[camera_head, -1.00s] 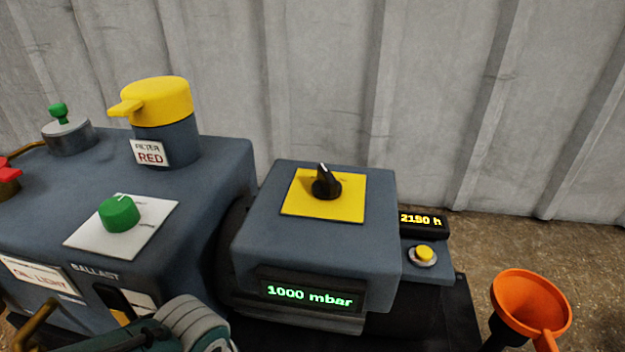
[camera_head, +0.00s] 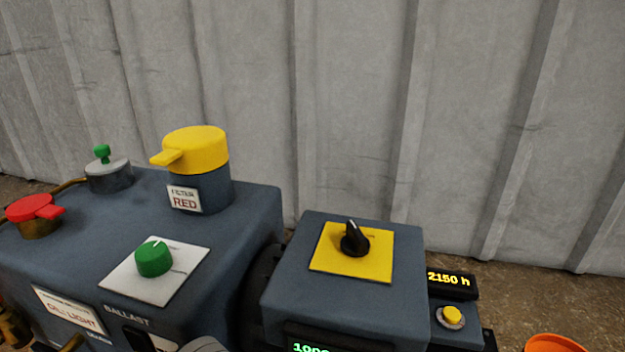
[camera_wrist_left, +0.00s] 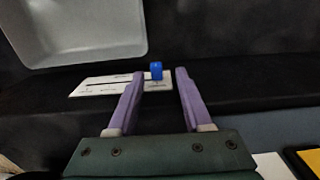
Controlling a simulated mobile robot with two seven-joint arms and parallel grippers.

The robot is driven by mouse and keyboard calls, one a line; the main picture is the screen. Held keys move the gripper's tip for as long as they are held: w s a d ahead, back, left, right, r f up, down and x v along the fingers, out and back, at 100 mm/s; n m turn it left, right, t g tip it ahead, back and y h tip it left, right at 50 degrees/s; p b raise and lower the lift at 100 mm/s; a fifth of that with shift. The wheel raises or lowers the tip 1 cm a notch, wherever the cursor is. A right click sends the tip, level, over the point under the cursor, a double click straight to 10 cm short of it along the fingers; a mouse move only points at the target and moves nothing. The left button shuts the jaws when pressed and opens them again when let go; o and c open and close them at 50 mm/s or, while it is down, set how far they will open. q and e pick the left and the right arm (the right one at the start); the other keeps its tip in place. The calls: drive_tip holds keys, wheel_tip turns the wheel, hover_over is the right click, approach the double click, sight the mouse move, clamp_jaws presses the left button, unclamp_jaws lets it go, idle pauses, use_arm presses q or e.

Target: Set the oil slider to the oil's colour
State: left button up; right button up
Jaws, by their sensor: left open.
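In the left wrist view, a small blue knob (camera_wrist_left: 156,69) stands at the right end of a white plate with a dark line and small print (camera_wrist_left: 92,88); it looks like the oil slider. My left gripper (camera_wrist_left: 160,74) is open, its two purple fingers pointing toward the plate. The blue knob appears in the gap between the fingertips, closer to the left one; I cannot tell whether it is between them in depth. In the head view, a white label reading "OIL: LIGHT" (camera_head: 68,313) is on the pump's front. The slider and my left fingertips are not visible there.
A grey tray-like shape (camera_wrist_left: 80,30) fills the wrist view's upper left.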

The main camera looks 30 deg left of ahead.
wheel_tip(320, 180, up, 8)
drive_tip(key=p, duration=0.7)
drive_tip(key=shift+r, duration=0.1)
